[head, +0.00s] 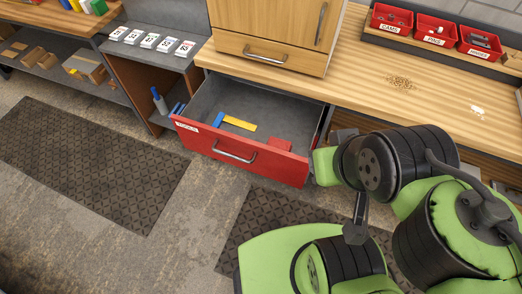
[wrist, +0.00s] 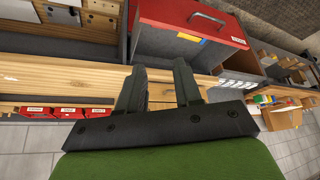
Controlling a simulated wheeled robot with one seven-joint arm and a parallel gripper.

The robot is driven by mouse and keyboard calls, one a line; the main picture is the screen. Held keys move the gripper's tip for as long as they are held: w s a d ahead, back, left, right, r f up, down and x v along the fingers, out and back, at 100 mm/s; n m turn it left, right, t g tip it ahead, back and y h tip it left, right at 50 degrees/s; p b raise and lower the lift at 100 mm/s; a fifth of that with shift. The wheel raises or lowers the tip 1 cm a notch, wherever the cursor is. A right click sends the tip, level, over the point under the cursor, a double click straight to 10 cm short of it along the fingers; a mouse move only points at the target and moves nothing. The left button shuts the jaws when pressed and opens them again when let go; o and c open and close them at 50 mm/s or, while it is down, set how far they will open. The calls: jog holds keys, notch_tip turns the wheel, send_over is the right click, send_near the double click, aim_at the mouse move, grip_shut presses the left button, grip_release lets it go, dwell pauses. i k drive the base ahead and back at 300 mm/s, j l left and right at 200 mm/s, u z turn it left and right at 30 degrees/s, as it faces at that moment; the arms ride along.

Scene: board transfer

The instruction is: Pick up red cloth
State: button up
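The red cloth (head: 279,145) appears as a small folded red patch at the right end inside the open drawer (head: 211,98), close behind its red front. In the wrist view the drawer (wrist: 150,41) is at the top, and I cannot make out the cloth there. My gripper (wrist: 161,68) is open and empty, its two dark fingers apart over the wooden counter edge. It is well away from the cloth. In the head view I cannot clearly make out the gripper among my arm links.
A yellow bar (head: 239,123) and a blue piece (head: 219,119) lie in the drawer. The wooden counter (head: 350,85) carries red bins (head: 436,32), a brown pile (head: 400,83) and a white spot (head: 477,110). A blue-grey bottle (head: 159,101) stands left of the drawer.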

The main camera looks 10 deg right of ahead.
aim_at(284, 145)
jog(key=i+j+u, duration=0.3)
jog(key=j, duration=0.15)
jog(key=i+j+u, duration=0.35)
jog(key=k+j, duration=0.05)
jog(key=j, duration=0.05)
